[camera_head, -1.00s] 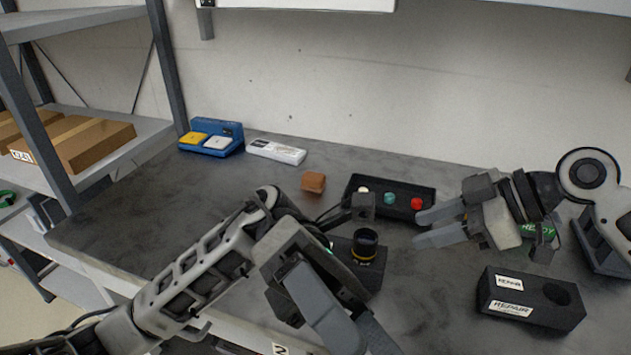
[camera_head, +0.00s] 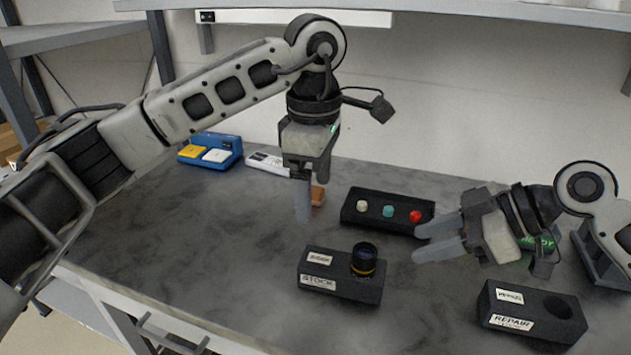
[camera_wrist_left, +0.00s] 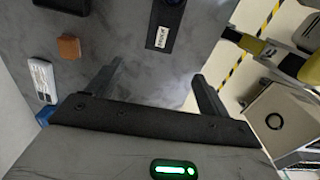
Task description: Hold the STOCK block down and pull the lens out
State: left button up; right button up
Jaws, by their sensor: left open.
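The black STOCK block (camera_head: 325,279) stands on the grey worktop, with white labels on its front and top. The black lens (camera_head: 364,259), with a yellow ring, stands upright in its right part. My left gripper (camera_head: 303,205) points down above the worktop, behind and left of the block, apart from it. In the left wrist view its fingers (camera_wrist_left: 158,68) are spread and empty, and part of the STOCK block (camera_wrist_left: 165,22) shows at the top edge. My right gripper (camera_head: 437,242) is right of the lens, with two fingers apart pointing left and nothing between them.
A black REPAIR block (camera_head: 530,311) with an empty round hole stands at the front right. A black box with coloured buttons (camera_head: 388,211) is behind the lens. An orange-brown block (camera_head: 318,196), a white device (camera_head: 265,162) and a blue device (camera_head: 211,151) stand farther back.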

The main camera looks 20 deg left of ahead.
aim_at(315, 258)
pick_arm(q)
notch_tip(315, 258, down, 15)
jog(key=shift+f, duration=0.2)
dwell(0.3)
